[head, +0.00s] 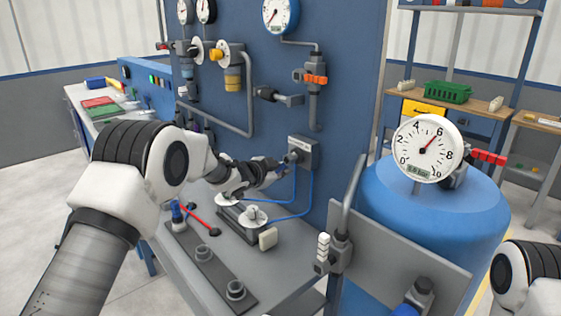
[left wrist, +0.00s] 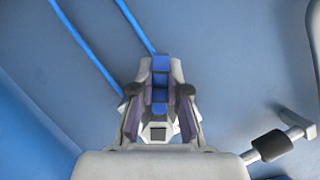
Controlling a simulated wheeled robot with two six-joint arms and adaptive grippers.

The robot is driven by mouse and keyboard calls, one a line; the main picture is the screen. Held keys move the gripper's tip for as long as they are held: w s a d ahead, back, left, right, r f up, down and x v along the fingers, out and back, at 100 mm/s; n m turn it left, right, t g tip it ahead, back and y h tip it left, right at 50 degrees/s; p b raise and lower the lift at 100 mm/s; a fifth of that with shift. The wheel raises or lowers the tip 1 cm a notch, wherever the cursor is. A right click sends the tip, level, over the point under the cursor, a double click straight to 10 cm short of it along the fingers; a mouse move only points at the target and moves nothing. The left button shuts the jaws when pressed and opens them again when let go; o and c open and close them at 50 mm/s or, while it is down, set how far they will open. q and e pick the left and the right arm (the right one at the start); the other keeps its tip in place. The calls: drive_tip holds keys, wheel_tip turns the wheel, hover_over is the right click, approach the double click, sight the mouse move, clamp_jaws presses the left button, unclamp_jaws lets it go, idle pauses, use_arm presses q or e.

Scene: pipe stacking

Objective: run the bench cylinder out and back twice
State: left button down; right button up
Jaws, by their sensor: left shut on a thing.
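The bench cylinder (head: 245,220) is a dark body with pale round fittings on the grey bench top. Two blue hoses (head: 294,186) run from it up to a grey valve box (head: 305,150) on the blue panel. My left gripper (head: 288,162) is at the front of this box, shut on its small handle, which the fingers mostly hide. In the left wrist view the fingers (left wrist: 160,85) are close together, with a blue strip between them; hoses (left wrist: 95,45) pass at upper left. My right gripper is out of view; only part of that arm shows at the right edge.
A large blue tank (head: 430,225) with a gauge (head: 427,148) and red-handled valve (head: 488,157) stands at right. Pipes, gauges and an orange-handled valve (head: 314,79) crowd the panel above. A grey strip with sockets (head: 205,262) lies at the bench front.

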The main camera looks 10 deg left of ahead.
use_arm(q)
drive_tip(key=s+d+n+g+h+p, duration=0.3)
drive_tip(key=d+n+g+h+p, duration=0.1)
drive_tip(key=n+p, duration=0.6)
drive_tip(key=shift+s+d+h+p, duration=0.45)
drive_tip(key=shift+h+p, duration=0.45)
drive_tip(key=shift+p, duration=0.95)
drive_tip(key=shift+d+r, duration=0.15)
drive_tip(key=c, duration=1.1)
unclamp_jaws()
drive_tip(key=shift+w, duration=0.1)
drive_tip(key=shift+c, duration=0.2)
drive_tip(key=v, duration=1.2)
